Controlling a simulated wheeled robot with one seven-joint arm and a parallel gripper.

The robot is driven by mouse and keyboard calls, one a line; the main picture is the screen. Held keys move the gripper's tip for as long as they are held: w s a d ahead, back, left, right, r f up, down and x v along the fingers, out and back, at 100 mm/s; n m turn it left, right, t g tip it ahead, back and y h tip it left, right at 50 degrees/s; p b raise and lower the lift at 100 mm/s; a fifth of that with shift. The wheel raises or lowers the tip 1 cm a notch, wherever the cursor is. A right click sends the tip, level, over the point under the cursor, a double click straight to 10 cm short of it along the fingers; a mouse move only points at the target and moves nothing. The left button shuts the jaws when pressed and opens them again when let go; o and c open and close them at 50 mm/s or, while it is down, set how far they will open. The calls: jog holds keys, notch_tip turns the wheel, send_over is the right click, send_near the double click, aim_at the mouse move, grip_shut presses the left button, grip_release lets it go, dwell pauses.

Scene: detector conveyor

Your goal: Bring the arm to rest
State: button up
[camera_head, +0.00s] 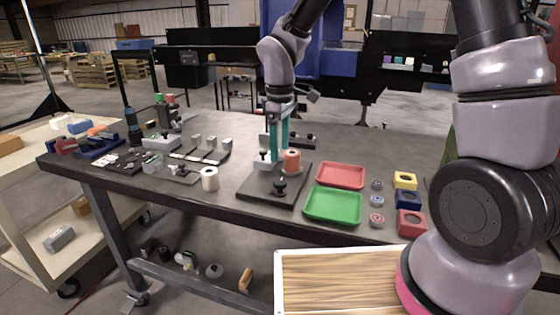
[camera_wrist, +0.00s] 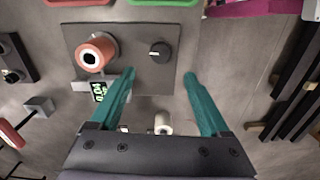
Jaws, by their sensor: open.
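My gripper (camera_head: 278,142) hangs fingers-down over the dark table (camera_head: 240,135), beside the back of a dark fixture plate (camera_head: 262,188). Its two teal fingers stand apart with nothing held between them in the wrist view (camera_wrist: 163,98). An orange cylinder (camera_head: 292,161) stands on the plate near the fingers; it also shows in the wrist view (camera_wrist: 97,52). A black knob (camera_head: 279,187) sits at the front of the plate. My arm reaches down from the top of the head view, and a large part of it fills the right side.
A red tray (camera_head: 341,175) and a green tray (camera_head: 333,206) lie right of the plate. Yellow (camera_head: 405,180), blue and red blocks stand farther right. A white roll (camera_head: 209,178) stands left of the plate. Several small fixtures crowd the table's left end. A shelf cart (camera_head: 20,205) stands at far left.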

jog(key=shift+r, duration=0.55)
jog(key=s+d+r+m+t, duration=0.3)
jog(key=d+r+m, duration=0.6)
jog(key=d+r, duration=0.55)
jog(key=s+d+r+m+t+y, duration=0.2)
jog(key=s+d+r+m+t, duration=0.2)
jog(key=s+d+r+m, duration=0.3)
jog(key=shift+s+d+r+m, duration=0.4)
jog(key=shift+s+d+m, duration=0.3)
jog(key=shift+s, duration=0.45)
